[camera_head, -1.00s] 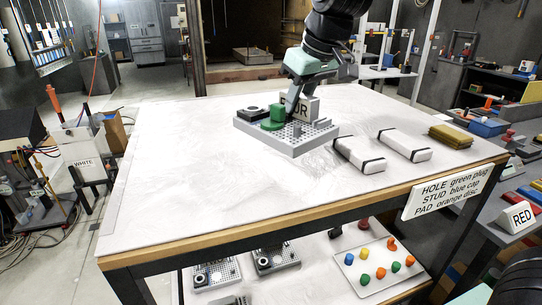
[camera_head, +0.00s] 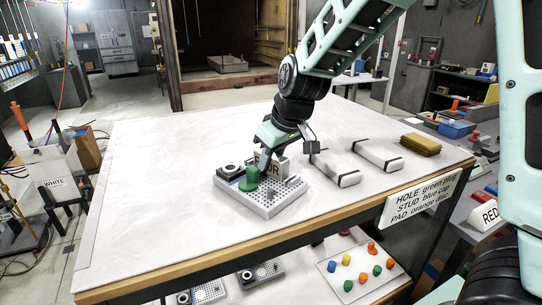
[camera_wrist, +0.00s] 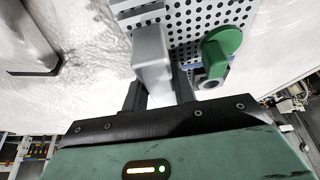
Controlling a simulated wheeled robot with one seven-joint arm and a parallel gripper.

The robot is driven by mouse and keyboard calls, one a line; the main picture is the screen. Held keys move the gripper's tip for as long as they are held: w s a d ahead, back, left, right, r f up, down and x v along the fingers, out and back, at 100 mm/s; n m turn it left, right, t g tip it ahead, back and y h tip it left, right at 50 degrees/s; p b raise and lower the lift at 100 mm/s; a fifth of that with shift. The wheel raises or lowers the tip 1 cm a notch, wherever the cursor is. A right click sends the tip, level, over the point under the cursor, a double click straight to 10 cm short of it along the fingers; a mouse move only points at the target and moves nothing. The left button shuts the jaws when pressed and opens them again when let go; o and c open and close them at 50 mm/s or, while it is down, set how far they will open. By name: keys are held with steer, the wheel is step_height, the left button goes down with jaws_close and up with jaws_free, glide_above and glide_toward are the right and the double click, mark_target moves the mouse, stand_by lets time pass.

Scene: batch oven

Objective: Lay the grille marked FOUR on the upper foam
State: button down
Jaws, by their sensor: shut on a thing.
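The grille marked FOUR (camera_head: 272,204) is a grey perforated plate with a pale upright label block, partly hidden by my gripper; "UR" is legible. It carries a green plug (camera_head: 249,181) and a dark ring fitting. My gripper (camera_head: 268,153) points down and is shut on the grille's upright block, which shows between the fingers in the wrist view (camera_wrist: 152,50). The plate appears near the table's front edge; I cannot tell if it touches the table. Two pale bars with black edging, a nearer one (camera_head: 336,168) and a farther one (camera_head: 378,155), lie to its right; I cannot tell whether they are the foam.
A yellow-brown block (camera_head: 421,144) lies at the table's right. The table's left half (camera_head: 150,190) is clear. Below, similar grilles (camera_head: 260,273) and a white tray (camera_head: 333,285) of coloured pieces stand on a shelf. A sign (camera_head: 420,198) hangs on the front edge.

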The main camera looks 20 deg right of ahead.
steer(key=shift+f, duration=0.15)
steer(key=c, duration=1.1)
jaws_free()
steer(key=b+v, duration=0.2)
steer(key=v, duration=1)
steer(key=s+a+f, duration=0.2)
steer(key=s+a, duration=0.1)
steer(key=s+a+f+n+g, duration=0.1)
steer(key=s+a+f, duration=0.2)
steer(key=s, duration=0.1)
steer(key=s+a+f+g, duration=0.1)
steer(key=s+a+f, duration=0.2)
steer(key=s+a, duration=0.1)
steer(key=shift+f+n, duration=0.25)
steer(key=shift+n, duration=0.15)
steer(key=s+f, duration=0.2)
steer(key=s, duration=0.2)
steer(key=s+a+f+n+g, duration=0.1)
steer(key=s+f, duration=0.1)
steer(key=s, duration=0.2)
steer(key=s+a+f+g+h, duration=0.1)
steer(key=s+f, duration=0.2)
steer(key=s, duration=0.2)
steer(key=shift+f+n, duration=0.1)
steer(key=shift+n, duration=0.2)
